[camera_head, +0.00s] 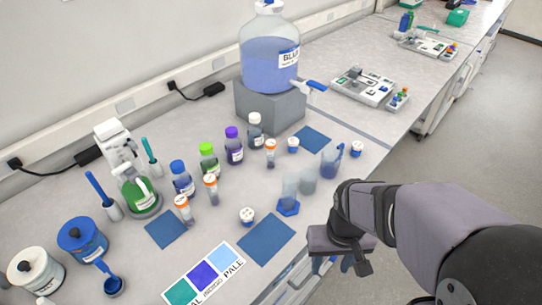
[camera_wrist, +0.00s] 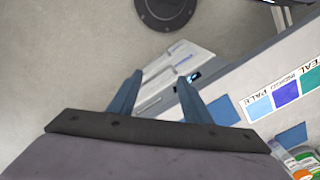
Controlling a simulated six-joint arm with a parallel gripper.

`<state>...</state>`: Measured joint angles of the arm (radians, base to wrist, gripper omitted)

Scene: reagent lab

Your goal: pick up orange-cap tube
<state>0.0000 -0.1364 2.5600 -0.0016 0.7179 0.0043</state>
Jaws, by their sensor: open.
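Several orange-cap tubes stand on the bench in the head view: one at the left (camera_head: 184,209), one in the middle (camera_head: 211,188) and one farther right (camera_head: 270,153). All are upright, with dark contents low in clear bodies. My gripper (camera_head: 349,264) hangs beyond the bench's front edge, to the right of the tubes and well apart from them. In the wrist view my gripper (camera_wrist: 158,92) shows two blue fingers spread apart with nothing between them. An orange cap (camera_wrist: 302,157) shows at the lower right corner of the wrist view.
Blue-, green-, purple- and white-cap bottles (camera_head: 234,148) stand behind the tubes. Clear beakers (camera_head: 290,185) stand near the front edge. A large blue jug (camera_head: 270,60) sits on a grey block (camera_head: 268,108). A colour card (camera_head: 205,274) and blue mats (camera_head: 265,240) lie flat at the front.

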